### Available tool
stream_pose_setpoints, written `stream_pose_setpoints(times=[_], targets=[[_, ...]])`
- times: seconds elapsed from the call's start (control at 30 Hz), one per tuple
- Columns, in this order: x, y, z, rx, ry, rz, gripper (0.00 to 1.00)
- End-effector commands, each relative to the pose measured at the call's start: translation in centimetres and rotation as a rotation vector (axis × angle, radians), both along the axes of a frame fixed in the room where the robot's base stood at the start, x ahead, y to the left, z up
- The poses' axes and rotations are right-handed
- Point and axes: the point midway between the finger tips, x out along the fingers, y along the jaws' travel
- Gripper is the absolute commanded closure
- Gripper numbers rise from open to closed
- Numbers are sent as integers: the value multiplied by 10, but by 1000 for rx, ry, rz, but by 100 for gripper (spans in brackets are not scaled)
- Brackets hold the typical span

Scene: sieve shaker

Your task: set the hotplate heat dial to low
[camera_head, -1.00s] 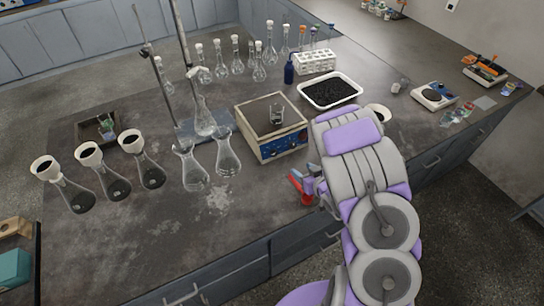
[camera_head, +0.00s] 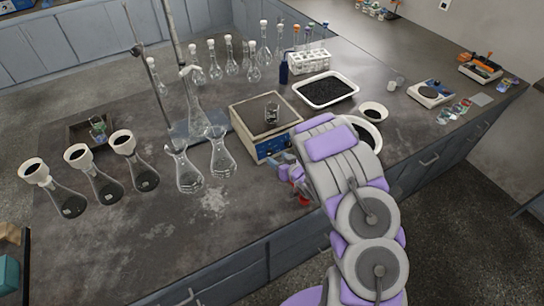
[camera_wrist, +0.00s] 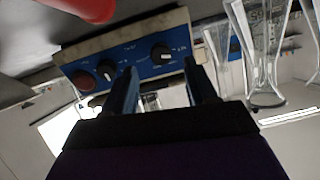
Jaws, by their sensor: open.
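In the wrist view the blue panel (camera_wrist: 132,68) carries a black dial (camera_wrist: 161,53), a smaller black dial (camera_wrist: 106,70) and a dark red round control (camera_wrist: 84,80). Their labels are too small to read, so I cannot tell which sets heat. My gripper (camera_wrist: 162,85) is open and empty, its fingers pointing at the panel near the larger black dial, apparently apart from it. In the head view my gripper (camera_head: 287,172) is at the hotplate's front, partly hidden.
Glass flasks (camera_head: 190,170) stand left of the hotplate. A white tray of black grains (camera_head: 326,90) lies behind right, and a white bowl (camera_head: 373,110) is near my arm. A red object (camera_wrist: 88,8) shows close to the wrist camera.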

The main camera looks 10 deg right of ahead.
Motion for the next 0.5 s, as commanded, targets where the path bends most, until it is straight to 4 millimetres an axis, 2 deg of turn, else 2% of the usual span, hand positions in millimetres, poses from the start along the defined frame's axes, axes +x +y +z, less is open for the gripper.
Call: stream_pose_setpoints(times=[0.23,0.5], targets=[[33,12,-14,1,-4,1,43],[48,17,-21,1,-1,0,43]])
